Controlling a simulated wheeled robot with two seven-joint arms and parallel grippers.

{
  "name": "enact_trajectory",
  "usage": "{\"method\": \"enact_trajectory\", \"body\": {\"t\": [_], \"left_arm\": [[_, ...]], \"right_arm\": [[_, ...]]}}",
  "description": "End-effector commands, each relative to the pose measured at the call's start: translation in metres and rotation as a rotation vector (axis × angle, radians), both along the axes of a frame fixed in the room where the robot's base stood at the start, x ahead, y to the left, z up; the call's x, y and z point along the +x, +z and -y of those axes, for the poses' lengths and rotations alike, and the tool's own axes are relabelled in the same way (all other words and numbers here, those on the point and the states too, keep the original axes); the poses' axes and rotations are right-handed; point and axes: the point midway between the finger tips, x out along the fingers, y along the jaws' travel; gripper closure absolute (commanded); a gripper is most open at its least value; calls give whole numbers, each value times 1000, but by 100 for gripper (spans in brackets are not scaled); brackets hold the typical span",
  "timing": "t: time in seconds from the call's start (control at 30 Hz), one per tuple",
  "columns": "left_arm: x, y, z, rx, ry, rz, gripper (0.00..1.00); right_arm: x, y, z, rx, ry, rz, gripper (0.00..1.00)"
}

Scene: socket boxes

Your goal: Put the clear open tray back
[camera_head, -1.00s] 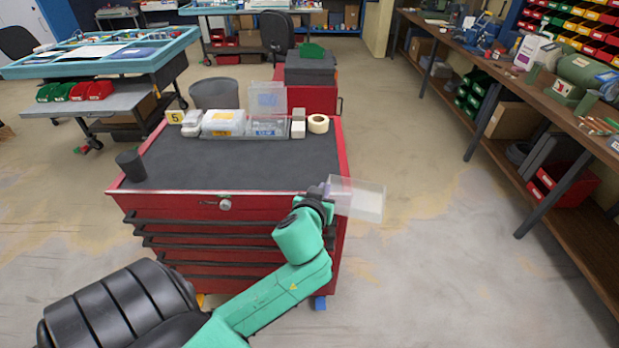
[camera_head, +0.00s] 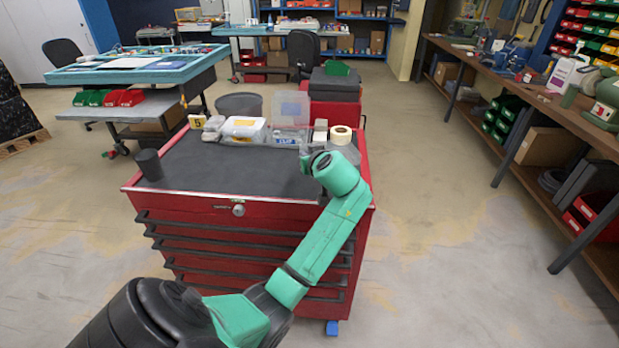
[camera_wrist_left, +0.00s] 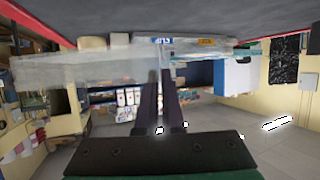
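The clear open tray (camera_wrist_left: 75,68) shows in the left wrist view as a see-through band reaching left from my fingers. My left gripper (camera_wrist_left: 163,75) has its two dark fingers close together on the tray's edge. In the head view the left gripper (camera_head: 308,151) is over the back right of the red cart's dark top (camera_head: 235,172), mostly hidden by its own wrist. A pale part of the tray (camera_head: 350,153) shows right of the wrist, below the tape roll. Whether it touches the cart top is unclear. My right gripper is not in view.
Along the cart's back edge stand a yellow "5" marker (camera_head: 197,121), a white-lidded clear box (camera_head: 243,129), a clear box with raised lid (camera_head: 290,108), small pale blocks (camera_head: 320,130) and a tape roll (camera_head: 341,134). A dark cup (camera_head: 149,164) stands at left. The middle top is clear.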

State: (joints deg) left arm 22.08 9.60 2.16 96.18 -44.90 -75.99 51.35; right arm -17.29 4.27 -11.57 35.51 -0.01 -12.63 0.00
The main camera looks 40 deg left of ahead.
Motion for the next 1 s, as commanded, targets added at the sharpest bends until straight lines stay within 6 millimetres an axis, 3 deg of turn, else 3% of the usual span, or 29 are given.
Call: {"method": "enact_trajectory", "body": {"t": [0.1, 0.4, 0.7, 0.8, 1.0], "left_arm": [[0, -26, 0, 1, -1, -2, 100], [0, -76, 0, 1, -1, 1, 100], [1, -80, 0, -1, -2, 3, 100], [0, -79, 0, 0, -1, 2, 66], [0, -79, 0, 0, -1, 2, 66]], "right_arm": [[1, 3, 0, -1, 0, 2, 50], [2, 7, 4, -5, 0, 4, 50], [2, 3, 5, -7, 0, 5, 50], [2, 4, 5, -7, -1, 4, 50], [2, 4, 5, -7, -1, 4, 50]]}}
